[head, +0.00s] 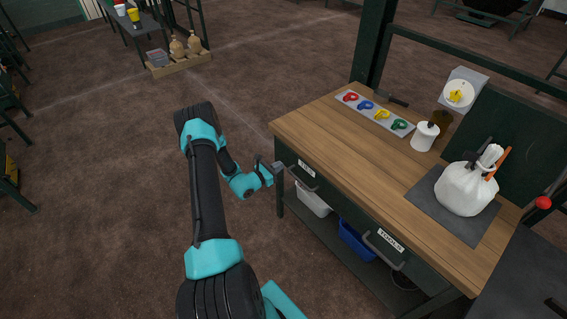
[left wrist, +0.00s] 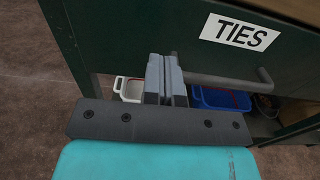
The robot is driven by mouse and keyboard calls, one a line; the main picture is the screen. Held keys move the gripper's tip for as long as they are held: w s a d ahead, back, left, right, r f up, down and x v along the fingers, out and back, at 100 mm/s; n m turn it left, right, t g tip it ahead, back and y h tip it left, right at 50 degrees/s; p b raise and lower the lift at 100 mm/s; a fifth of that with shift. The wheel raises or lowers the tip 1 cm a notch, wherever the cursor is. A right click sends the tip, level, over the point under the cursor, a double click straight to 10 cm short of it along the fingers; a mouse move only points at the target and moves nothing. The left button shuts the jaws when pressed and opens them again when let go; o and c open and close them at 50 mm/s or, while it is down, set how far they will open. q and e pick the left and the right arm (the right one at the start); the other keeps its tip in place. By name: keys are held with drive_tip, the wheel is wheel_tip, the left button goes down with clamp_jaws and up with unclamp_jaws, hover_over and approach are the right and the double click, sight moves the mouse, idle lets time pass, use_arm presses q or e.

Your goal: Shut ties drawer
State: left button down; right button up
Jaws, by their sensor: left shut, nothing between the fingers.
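The ties drawer (head: 296,168) is a dark green front at the left end of the wooden workbench, with a grey bar handle and a white label. In the left wrist view the drawer front (left wrist: 150,30) fills the top, with its TIES label (left wrist: 239,32) and its handle (left wrist: 225,79). The front looks about flush with the bench, though I cannot tell exactly. My left gripper (head: 279,168) is shut and empty at the left end of the handle. In the left wrist view its fingers (left wrist: 166,75) overlap the handle's left end; contact is unclear. My right gripper is not in view.
The TOOLS drawer (head: 385,248) with its own handle is to the right. A white bin (head: 313,201) and a blue bin (head: 356,240) sit on the lower shelf. Open floor lies left.

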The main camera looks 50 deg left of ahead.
use_arm(q)
drive_tip(key=s, duration=0.9)
drive_tip(key=shift+a, duration=0.3)
drive_tip(key=d+f+m+g+h, duration=0.3)
drive_tip(key=d+m+g+h, duration=0.45)
drive_tip(key=d, duration=1.15)
drive_tip(key=s+d+f+m+g, duration=0.1)
drive_tip(key=s+d+m+g, duration=1.05)
drive_tip(key=d+m, duration=0.2)
drive_tip(key=w+d+r+m+t+y, duration=0.1)
drive_tip(key=w+d+r+m+y, duration=0.2)
drive_tip(key=m, duration=0.9)
drive_tip(key=w+d+y, duration=0.2)
drive_tip(key=w, duration=0.1)
drive_tip(key=shift+d+t, duration=0.2)
drive_tip(key=shift+t, duration=0.2)
